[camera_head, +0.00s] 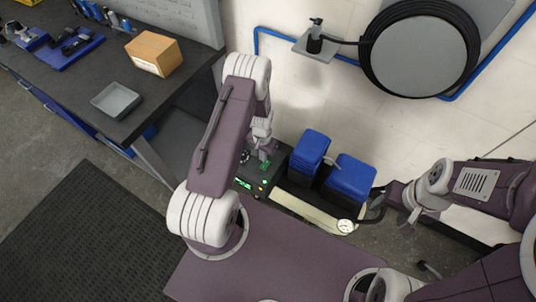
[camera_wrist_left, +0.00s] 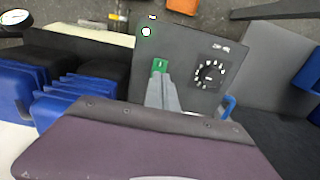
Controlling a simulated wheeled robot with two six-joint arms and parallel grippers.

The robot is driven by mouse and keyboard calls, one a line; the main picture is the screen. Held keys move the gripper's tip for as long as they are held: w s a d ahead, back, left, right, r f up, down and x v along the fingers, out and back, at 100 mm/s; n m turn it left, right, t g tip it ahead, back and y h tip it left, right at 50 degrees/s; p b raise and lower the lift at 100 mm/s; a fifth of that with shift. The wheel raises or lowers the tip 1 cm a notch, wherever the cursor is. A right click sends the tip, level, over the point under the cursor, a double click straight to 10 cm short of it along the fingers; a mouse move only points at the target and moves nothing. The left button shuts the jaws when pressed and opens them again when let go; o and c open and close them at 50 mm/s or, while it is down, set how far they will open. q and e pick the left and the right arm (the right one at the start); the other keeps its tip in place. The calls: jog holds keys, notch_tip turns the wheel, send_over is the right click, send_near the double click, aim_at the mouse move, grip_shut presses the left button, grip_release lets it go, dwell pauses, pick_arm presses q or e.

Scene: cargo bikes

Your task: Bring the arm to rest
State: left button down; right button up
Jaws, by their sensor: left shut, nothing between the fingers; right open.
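My left arm comes in over the middle of the head view, and its gripper (camera_head: 263,150) hangs above a dark control box (camera_head: 279,163). In the left wrist view the gripper's fingers (camera_wrist_left: 161,92) are together with nothing between them. Their tips appear just below a green switch (camera_wrist_left: 159,66) on the box's dark panel; I cannot tell whether they touch it. A black dial knob (camera_wrist_left: 209,72) is to the right of the switch. My right gripper (camera_head: 378,208) is open and empty at the right, near the round gauge (camera_head: 346,226).
Two blue-topped black units (camera_head: 350,177) stand right of the control box. A hose reel (camera_head: 418,55) and a small shelf with a black bottle (camera_head: 316,40) are on the wall. A workbench (camera_head: 85,90) at the left carries a cardboard box (camera_head: 154,53) and a grey tray (camera_head: 116,100).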

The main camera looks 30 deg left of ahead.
pick_arm(q)
jog(key=shift+w, duration=0.1)
jog(key=w+d+r+t, duration=0.25)
jog(key=w+r, duration=0.45)
jog(key=r, duration=0.5)
notch_tip(320, 180, up, 10)
jog(key=s+d+m+t+p, duration=0.1)
jog(key=s+d, duration=0.1)
jog(key=d, duration=0.1)
jog(key=s+d+r, duration=0.2)
jog(key=s+r, duration=0.4)
jog(key=s, duration=0.1)
jog(key=s+f+n+g, duration=0.2)
jog(key=s, duration=0.8)
jog(key=shift+s, duration=0.4)
jog(key=shift+s, duration=0.1)
